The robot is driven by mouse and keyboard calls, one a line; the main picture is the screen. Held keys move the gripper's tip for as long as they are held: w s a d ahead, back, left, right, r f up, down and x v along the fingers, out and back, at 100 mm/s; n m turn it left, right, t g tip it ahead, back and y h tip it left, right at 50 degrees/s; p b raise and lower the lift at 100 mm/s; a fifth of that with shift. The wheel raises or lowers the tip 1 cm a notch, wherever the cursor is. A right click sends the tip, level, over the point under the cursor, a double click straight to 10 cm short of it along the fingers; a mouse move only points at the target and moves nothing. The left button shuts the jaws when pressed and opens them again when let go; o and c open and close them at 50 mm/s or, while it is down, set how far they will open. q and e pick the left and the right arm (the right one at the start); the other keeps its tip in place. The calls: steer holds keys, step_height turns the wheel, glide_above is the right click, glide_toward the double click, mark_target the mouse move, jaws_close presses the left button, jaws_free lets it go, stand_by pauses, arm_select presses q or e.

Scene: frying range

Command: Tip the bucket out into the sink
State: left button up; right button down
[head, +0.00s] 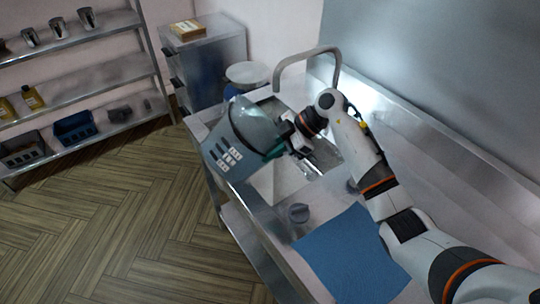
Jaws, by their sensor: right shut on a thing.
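A grey-blue bucket (222,158) with a white label is tilted over the front left edge of the sink, its mouth toward the upper right. My right gripper (291,141) is shut on the bucket at its right side; the fingertips are partly hidden. The metal sink (322,154) lies under and right of the bucket, partly covered by it and by my right arm. A curved faucet (308,54) stands behind the sink. I cannot see what is in the bucket. My left gripper is not in view.
A white round container (247,74) stands behind the bucket. A drawer cabinet (210,62) and a shelf rack (80,76) stand at the back left. The wooden floor at left is clear.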

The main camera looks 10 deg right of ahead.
steer(key=shift+w+d+f+y+b, duration=0.1)
steer(key=shift+d+f+y+b, duration=0.6)
steer(key=shift+b, duration=1)
steer(key=shift+w+d+f+y+b, duration=0.15)
steer(key=shift+f+y+b, duration=0.15)
steer(key=shift+y+b, duration=1.05)
steer(key=shift+w+d+f+m+g+y+b, duration=0.2)
steer(key=shift+d+f+m+y+b, duration=0.1)
steer(key=shift+d+f+y+b, duration=0.8)
steer(key=shift+w+d+f+m+g+y+b, duration=0.1)
steer(key=shift+d+f+m+g+y+b, duration=0.15)
steer(key=shift+d+f+y+b, duration=0.85)
steer(key=shift+a+r+y, duration=0.15)
steer(key=shift+r+y, duration=0.1)
steer(key=shift+r, duration=0.2)
